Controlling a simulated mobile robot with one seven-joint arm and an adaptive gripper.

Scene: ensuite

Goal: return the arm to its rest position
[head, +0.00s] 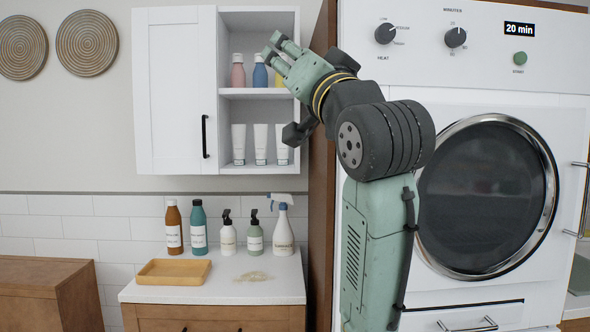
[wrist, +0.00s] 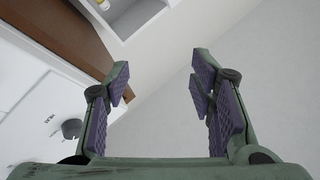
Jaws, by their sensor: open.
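My gripper (head: 277,53) is raised in the head view, its fingers pointing up and left in front of the open side of the white wall cabinet (head: 176,90). My green and black arm stands upright before the dryer and bends at a dark joint. In the wrist view my gripper (wrist: 163,80) has its two purple-padded fingers spread wide with nothing between them.
The cabinet's open shelves (head: 258,92) hold small bottles and white tubes. Below, a counter (head: 215,291) bears several bottles, a yellow tray (head: 174,280) and a pale flat item (head: 252,276). A brown side panel (head: 321,200) and a white dryer (head: 565,110) stand close by.

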